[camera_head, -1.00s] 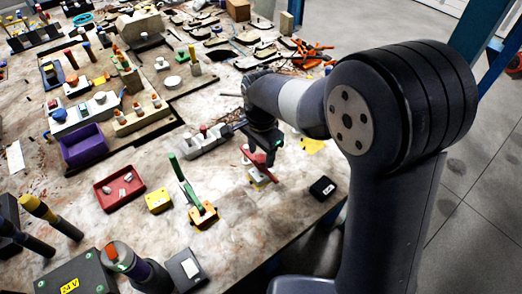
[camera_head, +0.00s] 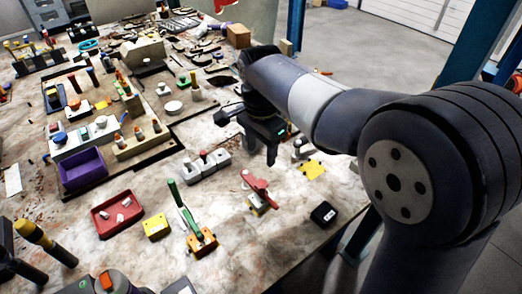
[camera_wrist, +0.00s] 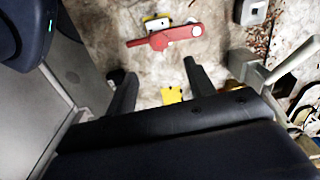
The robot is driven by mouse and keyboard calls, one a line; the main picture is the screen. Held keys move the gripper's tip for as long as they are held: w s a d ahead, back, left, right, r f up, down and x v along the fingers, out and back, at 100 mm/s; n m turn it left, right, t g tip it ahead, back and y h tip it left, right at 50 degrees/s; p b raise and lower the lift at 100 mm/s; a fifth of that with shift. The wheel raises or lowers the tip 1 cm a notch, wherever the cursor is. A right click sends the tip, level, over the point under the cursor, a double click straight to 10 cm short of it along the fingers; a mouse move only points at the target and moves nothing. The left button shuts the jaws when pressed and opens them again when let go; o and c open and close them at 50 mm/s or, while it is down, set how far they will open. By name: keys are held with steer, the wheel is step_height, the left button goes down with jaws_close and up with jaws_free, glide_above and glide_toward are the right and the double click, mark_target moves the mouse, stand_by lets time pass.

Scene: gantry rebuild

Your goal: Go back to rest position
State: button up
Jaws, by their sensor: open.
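My gripper (camera_head: 260,158) hangs above the worktable (camera_head: 105,255), its fingers pointing down. It is open and empty. The red handle also shows in the wrist view (camera_wrist: 165,37), beyond the fingertips.
A green-handled clamp (camera_head: 186,212), a yellow block (camera_head: 156,227), a red tray (camera_head: 103,226) and a black box (camera_head: 323,213) stand near the front.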

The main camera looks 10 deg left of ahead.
mark_target(261, 183)
steer(key=shift+f, duration=0.15)
step_height(261, 183, down, 11)
steer(key=shift+r+p, duration=0.1)
steer(key=shift+p, duration=0.2)
stand_by(0.3)
steer(key=shift+r, duration=0.1)
